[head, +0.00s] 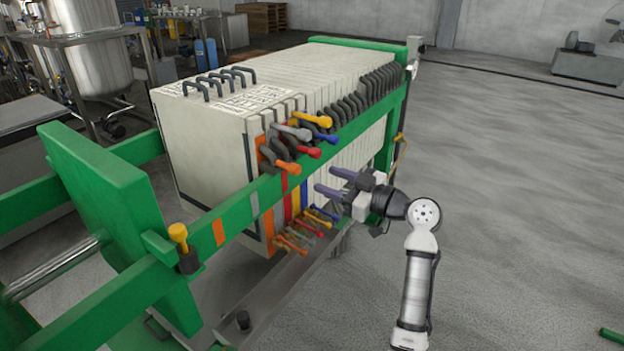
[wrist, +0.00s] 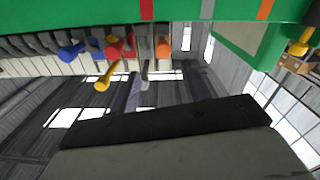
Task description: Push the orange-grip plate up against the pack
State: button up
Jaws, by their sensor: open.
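The orange-grip plate (head: 205,150) is the front pale plate at the left end of the row. Its upper orange grip (head: 288,167) sticks out over the green rail, and a lower orange grip shows below. In the wrist view an orange grip (wrist: 163,47) is near the top. The pack (head: 340,70) of pale plates stands behind it to the right; whether the orange-grip plate touches the neighbouring plate is unclear. My gripper (head: 323,181) is open and empty, just outside the rail, between the upper and lower grips and to the right of the orange ones.
Grey, red, blue and yellow grips (head: 312,119) crowd close beside the orange one. The green side rail (head: 330,143) runs along the pack. A thick green end plate (head: 115,220) stands at the left, with open space before the front plate.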

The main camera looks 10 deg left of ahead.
jog(key=shift+v, duration=1.15)
